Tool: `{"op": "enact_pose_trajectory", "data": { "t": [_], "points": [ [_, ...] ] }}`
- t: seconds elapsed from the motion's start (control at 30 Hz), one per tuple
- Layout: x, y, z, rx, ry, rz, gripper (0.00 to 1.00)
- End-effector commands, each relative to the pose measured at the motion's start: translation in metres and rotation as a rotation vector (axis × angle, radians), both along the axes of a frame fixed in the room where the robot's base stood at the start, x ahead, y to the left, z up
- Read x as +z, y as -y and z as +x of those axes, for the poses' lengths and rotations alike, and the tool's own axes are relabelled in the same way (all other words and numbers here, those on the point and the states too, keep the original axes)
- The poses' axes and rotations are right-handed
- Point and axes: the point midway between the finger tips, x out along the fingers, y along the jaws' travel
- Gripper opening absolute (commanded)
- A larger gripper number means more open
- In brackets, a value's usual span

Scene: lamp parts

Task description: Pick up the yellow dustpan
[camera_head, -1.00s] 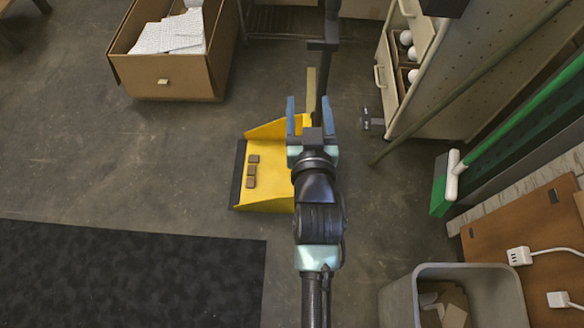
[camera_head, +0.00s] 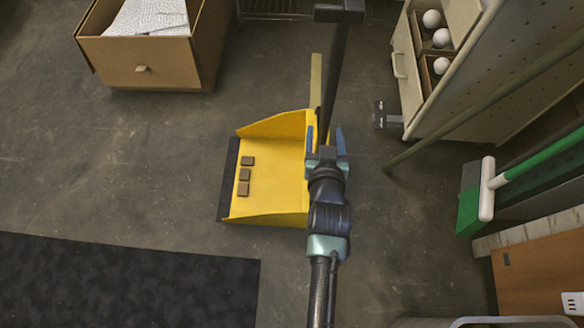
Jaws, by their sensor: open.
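The yellow dustpan (camera_head: 280,165) lies on the floor in the middle of the head view. It has a dark front lip at its left and several small brown blocks (camera_head: 245,175) inside. A dull yellow strip, which may be part of its handle, rises at its back right. My gripper (camera_head: 325,138) is open at the dustpan's right back edge, its blue fingers on either side of a dark upright bar. I cannot tell whether the fingers touch the dustpan. My arm hides part of its right side.
A cardboard box (camera_head: 145,65) with papers stands at the back left. A dark mat (camera_head: 125,285) lies front left. A cabinet (camera_head: 470,75) with white balls stands at the right, near a green broom (camera_head: 470,205). Floor left of the dustpan is clear.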

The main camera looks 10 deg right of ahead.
Motion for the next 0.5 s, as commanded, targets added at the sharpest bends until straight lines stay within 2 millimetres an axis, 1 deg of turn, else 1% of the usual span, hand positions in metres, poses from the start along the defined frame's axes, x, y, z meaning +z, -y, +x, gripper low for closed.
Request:
{"op": "enact_pose_trajectory", "data": {
  "t": [0.03,0.27,0.5],
  "points": [
    [-0.005,0.002,0.005,0.0,0.001,0.0,0.65],
    [-0.009,0.005,0.017,0.0,0.002,-0.001,0.65],
    [-0.02,0.012,0.044,0.0,0.003,0.0,0.65]
  ]
}}
